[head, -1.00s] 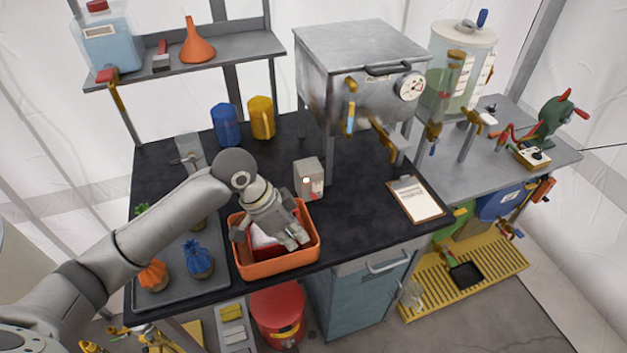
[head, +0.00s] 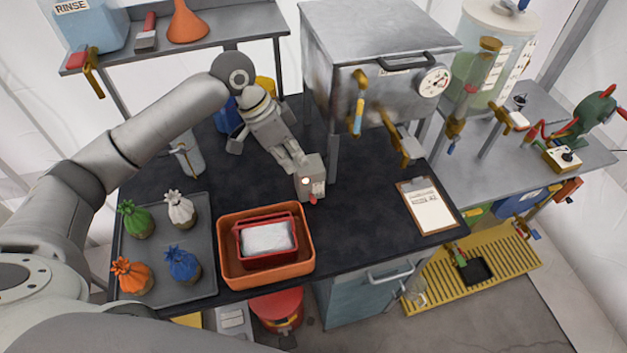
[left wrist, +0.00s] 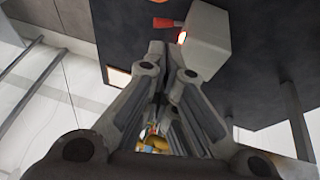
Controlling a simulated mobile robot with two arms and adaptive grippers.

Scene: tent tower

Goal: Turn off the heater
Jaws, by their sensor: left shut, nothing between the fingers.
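A small grey box (head: 313,184) with a glowing lamp and a red lever (head: 313,199) stands on the dark bench, in front of the large metal cabinet (head: 375,45) with a dial; which one is the heater is not labelled. My left gripper (head: 298,166) is shut and empty, its fingertips at the upper left of the small box. In the left wrist view the shut fingertips (left wrist: 167,50) are close beside the box (left wrist: 209,38), its lit lamp and its red lever (left wrist: 163,23). I cannot tell whether they touch. My right gripper is not in view.
An orange bin (head: 228,262) holding a red tray with a white packet stands in front. A grey tray (head: 160,254) with several coloured tied bundles is at left. A clipboard (head: 430,208) lies at right. Blue and yellow mugs are partly hidden behind my left arm.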

